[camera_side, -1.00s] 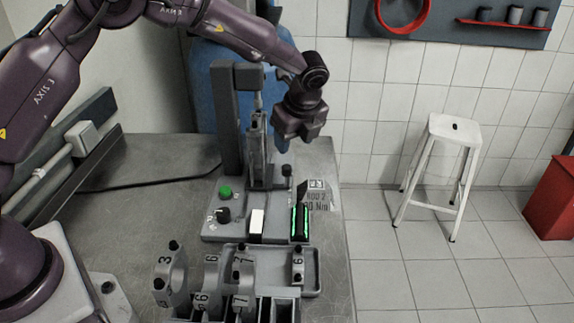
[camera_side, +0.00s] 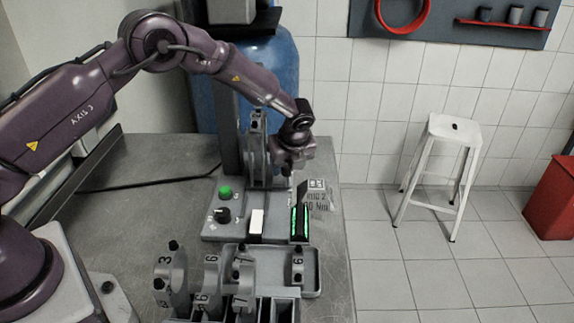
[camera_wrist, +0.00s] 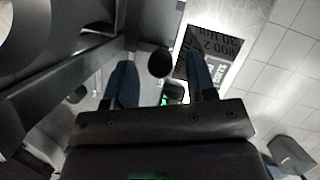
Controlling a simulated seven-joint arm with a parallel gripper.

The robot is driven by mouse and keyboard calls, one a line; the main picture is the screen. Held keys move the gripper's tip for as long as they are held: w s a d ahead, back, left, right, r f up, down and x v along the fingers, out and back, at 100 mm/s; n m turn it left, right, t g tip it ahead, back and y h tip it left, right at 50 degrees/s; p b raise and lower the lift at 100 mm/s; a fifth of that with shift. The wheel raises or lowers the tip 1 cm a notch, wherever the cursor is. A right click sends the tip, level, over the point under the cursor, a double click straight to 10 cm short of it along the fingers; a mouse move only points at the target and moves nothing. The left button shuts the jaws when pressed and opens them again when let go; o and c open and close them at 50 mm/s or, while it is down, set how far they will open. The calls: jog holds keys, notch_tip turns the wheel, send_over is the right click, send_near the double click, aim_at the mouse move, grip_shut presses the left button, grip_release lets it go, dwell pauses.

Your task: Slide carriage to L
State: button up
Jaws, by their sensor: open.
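A grey upright fixture (camera_side: 256,140) stands on the station base at the back of the bench. It looks like the slide with its carriage, but I cannot tell the two apart. My gripper (camera_side: 289,170) is low at the right side of this fixture. In the wrist view my gripper (camera_wrist: 162,85) is open, with its two blue fingers apart. A round black knob (camera_wrist: 160,64) shows in the gap between them, nearer the camera's far side. I cannot tell whether either finger touches it. In the side view my gripper hides that knob.
A label plate reading ROD 2 (camera_side: 318,195) stands close to my gripper's right. The base carries a green button (camera_side: 225,192), a black dial (camera_side: 222,215), a white block (camera_side: 256,221) and green-lit bars (camera_side: 300,222). Numbered caps (camera_side: 171,277) stand in front.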

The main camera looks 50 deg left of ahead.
jog(key=shift+a+f, duration=0.2)
jog(key=shift+f, duration=0.2)
jog(key=shift+c, duration=0.2)
grip_shut()
jog(key=shift+w+a, duration=2.4)
jog(key=shift+w, duration=0.2)
jog(key=shift+a, duration=0.1)
jog(key=shift+o, duration=0.2)
grip_release()
